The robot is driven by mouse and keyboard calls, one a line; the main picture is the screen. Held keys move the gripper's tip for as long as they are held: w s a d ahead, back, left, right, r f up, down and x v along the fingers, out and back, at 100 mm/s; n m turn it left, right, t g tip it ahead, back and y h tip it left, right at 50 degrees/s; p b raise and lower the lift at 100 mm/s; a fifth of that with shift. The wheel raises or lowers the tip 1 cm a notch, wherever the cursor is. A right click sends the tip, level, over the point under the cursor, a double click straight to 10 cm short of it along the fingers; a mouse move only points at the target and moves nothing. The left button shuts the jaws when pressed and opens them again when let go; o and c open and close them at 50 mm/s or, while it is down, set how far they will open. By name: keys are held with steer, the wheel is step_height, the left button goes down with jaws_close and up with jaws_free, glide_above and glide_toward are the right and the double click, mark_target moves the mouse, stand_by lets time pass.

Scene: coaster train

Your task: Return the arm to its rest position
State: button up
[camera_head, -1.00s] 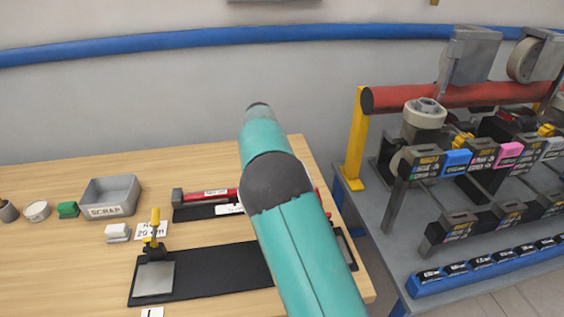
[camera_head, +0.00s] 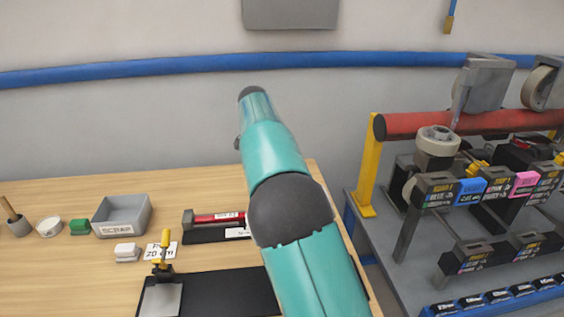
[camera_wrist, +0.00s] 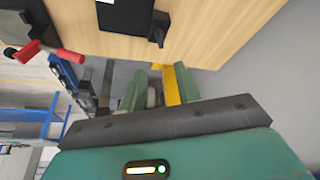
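My teal arm rises through the middle of the head view, in front of the wooden table and the wall. My gripper does not show in the head view; the arm hides its own far end. I cannot see anything held.
The wooden table (camera_head: 85,195) carries a grey scrap bin (camera_head: 122,216), a red-handled tool (camera_head: 215,218) and a black clamp plate (camera_head: 225,292). On the right stands a grey bench (camera_head: 385,240) with a red pipe (camera_head: 470,123) and coaster parts.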

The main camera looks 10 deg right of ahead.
steer(key=s+d+r+n+t+y, duration=0.1)
steer(key=s+d+r+n+y, duration=0.2)
steer(key=s, duration=0.7)
steer(key=s+d+r+n+y, duration=0.15)
steer(key=s+d+r, duration=0.3)
steer(key=s, duration=0.65)
steer(key=s+a+f+n+t, duration=0.1)
steer(key=s+f+n, duration=0.2)
steer(key=s, duration=0.7)
steer(key=s+a+f+n+t, duration=0.1)
steer(key=s+f+n, duration=0.2)
steer(key=s, duration=0.8)
steer(key=shift+s+a+n+t+h, duration=0.15)
steer(key=shift+s+n+t+h, duration=0.15)
steer(key=shift+n, duration=0.65)
steer(key=shift+s+a, duration=0.1)
